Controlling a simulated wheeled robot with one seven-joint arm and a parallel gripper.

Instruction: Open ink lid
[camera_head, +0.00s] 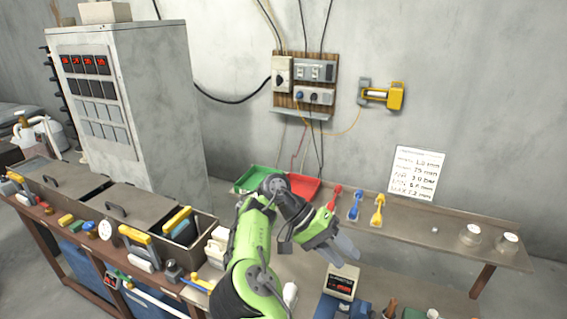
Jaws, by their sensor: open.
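No lid is marked as ink that I can make out. Two grey metal lids with dark handles, a rear lid (62,180) and a front lid (128,213), lie on the long trough at the left. Two small clear jars with white tops, a left jar (470,236) and a right jar (505,244), stand at the right end of the wall shelf. My gripper (347,254) is open, with its grey fingers pointing down to the right in front of the shelf. It looks empty and apart from the jars and trough lids.
A beige-topped device (341,283) stands below my gripper. Red, blue and yellow tools (355,205) lie on the shelf (415,228), with green (252,178) and red (303,187) trays at its left. A tall grey cabinet (160,110) stands behind the trough. The shelf's right half is mostly clear.

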